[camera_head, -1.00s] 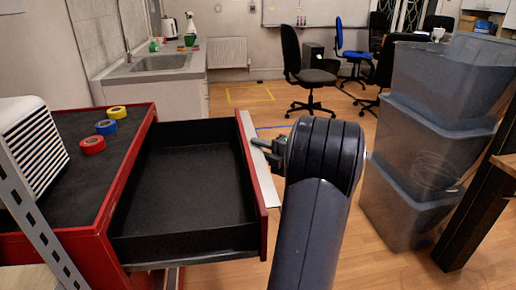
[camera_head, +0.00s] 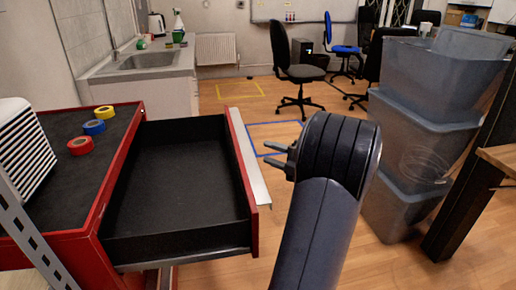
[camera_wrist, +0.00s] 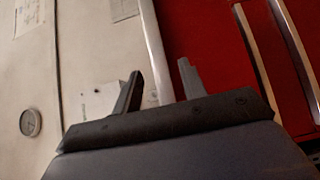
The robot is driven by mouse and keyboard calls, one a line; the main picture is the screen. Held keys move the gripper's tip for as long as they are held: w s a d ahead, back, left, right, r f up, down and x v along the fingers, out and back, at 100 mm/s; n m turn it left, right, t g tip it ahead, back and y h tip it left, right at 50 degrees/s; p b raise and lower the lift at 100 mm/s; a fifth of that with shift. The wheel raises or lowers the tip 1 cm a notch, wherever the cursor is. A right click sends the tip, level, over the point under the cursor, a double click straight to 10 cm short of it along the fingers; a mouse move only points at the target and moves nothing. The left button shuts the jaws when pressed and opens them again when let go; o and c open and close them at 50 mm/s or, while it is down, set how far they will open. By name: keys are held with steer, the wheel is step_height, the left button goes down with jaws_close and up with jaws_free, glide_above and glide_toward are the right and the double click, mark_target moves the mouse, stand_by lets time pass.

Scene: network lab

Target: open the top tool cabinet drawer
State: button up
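The red tool cabinet (camera_head: 70,245) stands at the left in the head view. Its top drawer (camera_head: 180,185) is pulled far out and its black inside looks empty. A pale metal handle strip (camera_head: 249,160) runs along the drawer's front edge. My gripper (camera_head: 268,154) is just right of the handle, apart from it, with its fingers parted and nothing between them. In the wrist view my gripper (camera_wrist: 160,85) also shows two parted fingers, with red drawer fronts (camera_wrist: 230,60) and pale handle strips beyond.
Tape rolls (camera_head: 80,146) and a white vented box (camera_head: 22,150) sit on the cabinet top. Stacked grey bins (camera_head: 425,130) stand close at the right of my arm. Office chairs (camera_head: 298,75) and a sink counter (camera_head: 145,80) are farther back. Open floor lies between.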

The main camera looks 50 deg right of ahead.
mark_target(248, 145)
steer(key=s, duration=0.2)
steer(key=shift+s+d, duration=0.25)
steer(key=shift+s, duration=0.1)
steer(key=w, duration=0.3)
steer(key=w+a, duration=0.1)
steer(key=w, duration=0.3)
steer(key=w+a, duration=0.1)
steer(key=w, duration=0.2)
steer(key=shift+w+b, duration=0.35)
steer(key=shift+w, duration=0.05)
steer(key=shift+w+a+r, duration=0.1)
steer(key=shift+a, duration=0.1)
